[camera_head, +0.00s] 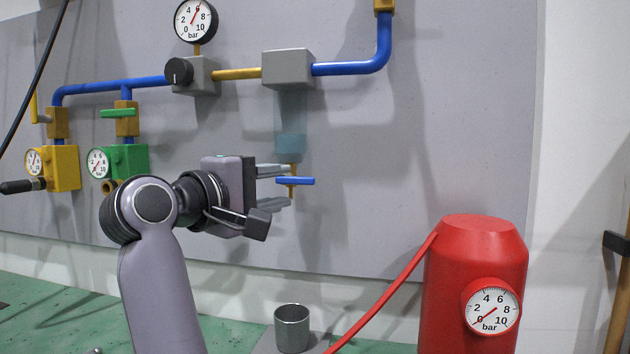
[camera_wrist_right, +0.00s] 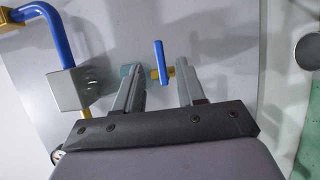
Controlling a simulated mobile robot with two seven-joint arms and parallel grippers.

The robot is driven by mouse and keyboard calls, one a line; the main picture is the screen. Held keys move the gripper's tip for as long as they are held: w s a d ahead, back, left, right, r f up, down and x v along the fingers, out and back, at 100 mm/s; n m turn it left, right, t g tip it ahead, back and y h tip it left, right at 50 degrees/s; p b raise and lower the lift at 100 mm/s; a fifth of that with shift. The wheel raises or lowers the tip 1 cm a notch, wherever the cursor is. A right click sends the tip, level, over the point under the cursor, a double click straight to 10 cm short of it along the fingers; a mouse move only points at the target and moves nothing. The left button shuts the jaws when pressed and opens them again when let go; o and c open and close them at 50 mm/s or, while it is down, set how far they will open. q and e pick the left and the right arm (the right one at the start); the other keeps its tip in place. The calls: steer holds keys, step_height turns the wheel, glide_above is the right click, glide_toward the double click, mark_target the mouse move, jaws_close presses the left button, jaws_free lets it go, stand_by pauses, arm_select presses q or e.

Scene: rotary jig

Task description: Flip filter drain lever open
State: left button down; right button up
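The filter has a grey block (camera_head: 288,68) and a translucent bluish bowl (camera_head: 290,130) hanging under it on the panel. Below the bowl is a brass drain stem with a blue lever (camera_head: 297,181), which lies about horizontal, across the stem. My right gripper (camera_head: 288,186) is open at the lever. In the right wrist view the blue lever (camera_wrist_right: 159,62) stands between the two open fingers (camera_wrist_right: 160,75), with visible gaps to both. There the bowl is partly hidden behind one finger. My left gripper is in neither view.
A grey metal cup (camera_head: 292,328) stands on the bench below the filter. A red tank (camera_head: 473,285) with a gauge and red hose stands right. Yellow (camera_head: 66,168) and green (camera_head: 130,160) valve blocks are left. A regulator (camera_head: 194,75) with gauge and blue pipes is above.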

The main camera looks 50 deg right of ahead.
mark_target(302, 182)
steer(key=shift+w+d+p, duration=0.15)
steer(key=shift+d+p, duration=0.15)
steer(key=shift+d, duration=1.55)
steer(key=shift+w+d+p, duration=0.15)
steer(key=shift+d+p, duration=0.15)
steer(key=shift+d, duration=1.5)
jaws_close()
